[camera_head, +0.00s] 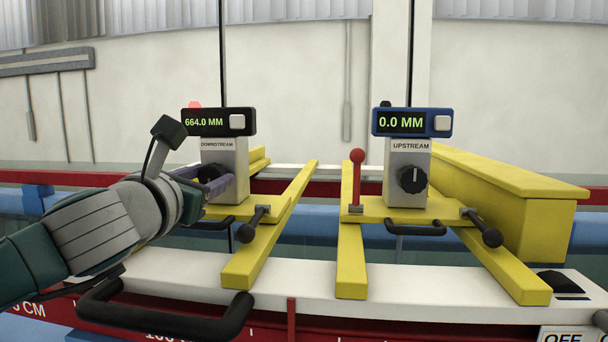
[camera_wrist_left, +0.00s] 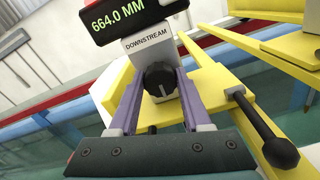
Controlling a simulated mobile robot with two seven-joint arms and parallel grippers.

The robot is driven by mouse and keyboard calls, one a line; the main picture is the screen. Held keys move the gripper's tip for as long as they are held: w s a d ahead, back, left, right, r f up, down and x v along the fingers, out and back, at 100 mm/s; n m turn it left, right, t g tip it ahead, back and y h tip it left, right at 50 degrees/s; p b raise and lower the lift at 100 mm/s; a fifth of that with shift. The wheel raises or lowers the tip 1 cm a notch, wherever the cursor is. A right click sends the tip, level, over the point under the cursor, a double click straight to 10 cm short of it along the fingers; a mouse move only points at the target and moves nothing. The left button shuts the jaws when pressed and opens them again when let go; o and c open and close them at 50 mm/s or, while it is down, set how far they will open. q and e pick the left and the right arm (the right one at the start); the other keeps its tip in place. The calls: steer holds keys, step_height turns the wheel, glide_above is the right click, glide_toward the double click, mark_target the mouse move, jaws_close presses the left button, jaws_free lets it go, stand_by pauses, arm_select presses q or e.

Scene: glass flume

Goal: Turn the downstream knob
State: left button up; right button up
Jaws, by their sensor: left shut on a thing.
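The downstream unit is a grey post (camera_head: 224,158) labelled DOWNSTREAM, with a black display (camera_head: 218,122) reading 664.0 MM on top. Its black downstream knob (camera_wrist_left: 159,80) is on the post's front face. My left gripper (camera_head: 212,180) comes in from the left, and its purple fingers (camera_wrist_left: 158,88) are shut on the knob, one on each side. In the head view the fingers partly hide the knob. The upstream unit (camera_head: 408,160) stands to the right with its own black knob (camera_head: 412,179) and a blue display (camera_head: 412,122) reading 0.0 MM. My right gripper is not in view.
Yellow rails (camera_head: 268,230) carry both units across the flume's white edge (camera_head: 190,275). A yellow beam (camera_head: 510,200) lies at right. A black handle (camera_head: 165,325) is in front.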

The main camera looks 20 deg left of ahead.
arm_select(q)
jaws_close()
steer(key=m+p, duration=0.3)
steer(key=shift+d+r, duration=0.1)
steer(key=shift+r, duration=0.1)
steer(key=m+p, duration=0.2)
steer(key=m, duration=0.1)
steer(key=shift+f, duration=0.1)
steer(key=shift+f+m+p, duration=0.1)
steer(key=shift+m+p, duration=0.6)
steer(key=shift+m, duration=0.1)
steer(key=o, duration=0.7)
jaws_free()
